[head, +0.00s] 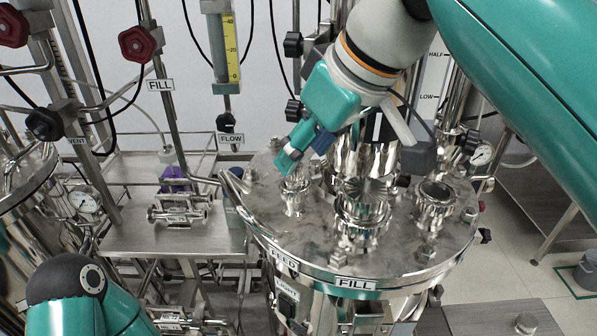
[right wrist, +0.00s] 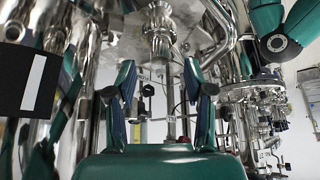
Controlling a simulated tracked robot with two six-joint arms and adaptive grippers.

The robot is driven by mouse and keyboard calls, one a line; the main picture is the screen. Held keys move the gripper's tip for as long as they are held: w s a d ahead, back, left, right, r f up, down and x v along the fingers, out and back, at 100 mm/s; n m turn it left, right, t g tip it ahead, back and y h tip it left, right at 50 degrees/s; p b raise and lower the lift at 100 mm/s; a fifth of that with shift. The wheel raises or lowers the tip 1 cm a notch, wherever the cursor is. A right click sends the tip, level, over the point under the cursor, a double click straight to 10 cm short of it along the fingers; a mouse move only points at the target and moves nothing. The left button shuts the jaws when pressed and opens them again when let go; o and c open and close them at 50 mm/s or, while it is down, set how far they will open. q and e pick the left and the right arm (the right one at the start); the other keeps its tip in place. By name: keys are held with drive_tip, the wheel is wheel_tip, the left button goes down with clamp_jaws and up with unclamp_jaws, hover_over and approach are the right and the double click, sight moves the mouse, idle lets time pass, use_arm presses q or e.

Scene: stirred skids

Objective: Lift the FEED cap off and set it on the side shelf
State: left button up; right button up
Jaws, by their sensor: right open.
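The round steel lid (head: 315,235) of the vessel carries a FEED label (head: 284,260) on its front left rim. A small steel capped fitting (head: 293,196) stands upright on the lid's left side, behind that label; I take it for the FEED cap. My right gripper (head: 290,163) is open just above and behind it, partly overlapping it. In the right wrist view, the open fingers (right wrist: 160,95) are empty, and a steel fitting (right wrist: 158,42) shows beyond them, apart from both. The side shelf (head: 150,238) is at the left. My left gripper is out of view.
A steel clamp assembly (head: 180,210) and a purple item (head: 173,178) occupy the shelf's back and right; its front left is bare. A FILL label (head: 355,283) and other fittings (head: 436,200) crowd the lid. Pipes and red-handled valves (head: 136,44) stand at left.

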drive_tip(key=shift+x, duration=1.7)
clamp_jaws()
drive_tip(key=shift+r, duration=0.2)
drive_tip(key=shift+r+p, duration=0.4)
drive_tip(key=shift+p, duration=0.05)
